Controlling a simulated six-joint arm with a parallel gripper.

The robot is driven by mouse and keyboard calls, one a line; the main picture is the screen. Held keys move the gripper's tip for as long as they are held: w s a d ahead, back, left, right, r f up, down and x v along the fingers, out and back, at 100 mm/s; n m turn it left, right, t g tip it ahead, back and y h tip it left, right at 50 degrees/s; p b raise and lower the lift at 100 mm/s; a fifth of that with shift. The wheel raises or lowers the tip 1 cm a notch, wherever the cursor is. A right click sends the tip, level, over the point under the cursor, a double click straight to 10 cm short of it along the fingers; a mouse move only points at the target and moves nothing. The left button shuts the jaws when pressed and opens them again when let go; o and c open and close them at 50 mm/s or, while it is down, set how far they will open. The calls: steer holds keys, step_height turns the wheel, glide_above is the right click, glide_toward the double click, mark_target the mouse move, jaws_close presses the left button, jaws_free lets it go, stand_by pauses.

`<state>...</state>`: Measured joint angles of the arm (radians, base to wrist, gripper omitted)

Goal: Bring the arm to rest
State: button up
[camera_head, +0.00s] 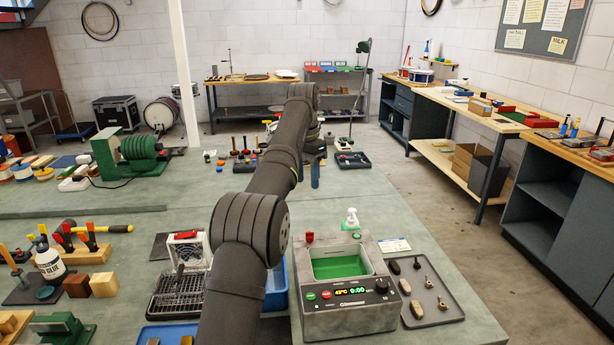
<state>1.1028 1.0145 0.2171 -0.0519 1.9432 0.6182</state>
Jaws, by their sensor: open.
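My arm (275,175) reaches forward from the bottom of the head view over the green-grey bench (520,320). Its far end bends down. My gripper (308,172) is at that far end, fingers downward and apart, partly hidden behind my own arm. It is open, and I see nothing held between the fingers. How far the fingertips are above the bench I cannot tell.
A steel bath (350,322) with green inside stands right of my arm, beside a grey tray of metal parts (440,308). A wire basket (180,292) is left of it. Near my gripper are a dark tray (353,160) and small upright tools. A green winder (130,155) stands left.

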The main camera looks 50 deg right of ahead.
steer(key=shift+f, duration=0.1)
stand_by(0.6)
steer(key=f, duration=1.1)
steer(key=s+f, duration=0.1)
steer(key=f, duration=0.5)
steer(key=shift+a+f, duration=0.1)
steer(key=shift+f, duration=0.05)
step_height(320, 180, up, 17)
steer(key=w, duration=0.1)
steer(key=f, duration=1.1)
steer(key=s+f, duration=0.1)
steer(key=f, duration=0.4)
steer(key=shift+f, duration=0.35)
steer(key=shift+f+n, duration=0.2)
steer(key=shift+n, duration=0.1)
steer(key=n, duration=0.6)
steer(key=shift+r, duration=0.1)
steer(key=n, duration=0.4)
steer(key=shift+a+n+h, duration=0.1)
steer(key=shift+n+h, duration=0.2)
steer(key=shift+n, duration=1.8)
